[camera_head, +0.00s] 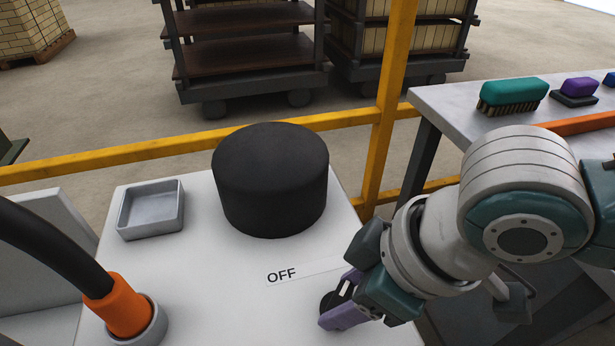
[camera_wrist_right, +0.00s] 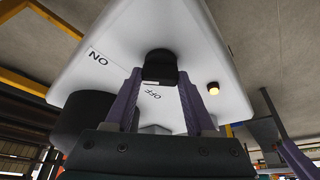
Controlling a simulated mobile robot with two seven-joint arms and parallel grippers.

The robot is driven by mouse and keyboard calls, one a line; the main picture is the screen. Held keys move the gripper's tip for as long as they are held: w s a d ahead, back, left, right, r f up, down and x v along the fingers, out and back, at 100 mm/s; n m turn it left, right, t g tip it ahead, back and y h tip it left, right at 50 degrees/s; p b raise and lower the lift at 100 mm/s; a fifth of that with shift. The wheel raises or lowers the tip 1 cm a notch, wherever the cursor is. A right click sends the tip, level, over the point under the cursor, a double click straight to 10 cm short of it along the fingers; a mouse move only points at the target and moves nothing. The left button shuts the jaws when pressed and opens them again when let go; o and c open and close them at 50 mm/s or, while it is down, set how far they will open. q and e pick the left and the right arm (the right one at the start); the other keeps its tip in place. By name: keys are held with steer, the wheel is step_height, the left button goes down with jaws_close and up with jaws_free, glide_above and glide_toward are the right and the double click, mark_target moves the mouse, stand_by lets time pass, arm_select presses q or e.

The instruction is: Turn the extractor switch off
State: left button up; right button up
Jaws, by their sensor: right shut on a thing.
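The extractor switch is a black knob (camera_wrist_right: 160,66) on the white box (camera_head: 230,290). An OFF label (camera_head: 281,274) shows beside it in the head view. My left gripper is out of view.
A black cylinder (camera_head: 270,180) and a grey tray (camera_head: 151,209) stand on the box. A black hose with an orange cuff (camera_head: 118,306) enters at the left. A lamp (camera_wrist_right: 213,88) glows on the box. A yellow rail (camera_head: 170,150) runs behind; a bench with brushes (camera_head: 513,95) stands right.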

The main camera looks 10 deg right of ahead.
jaws_close()
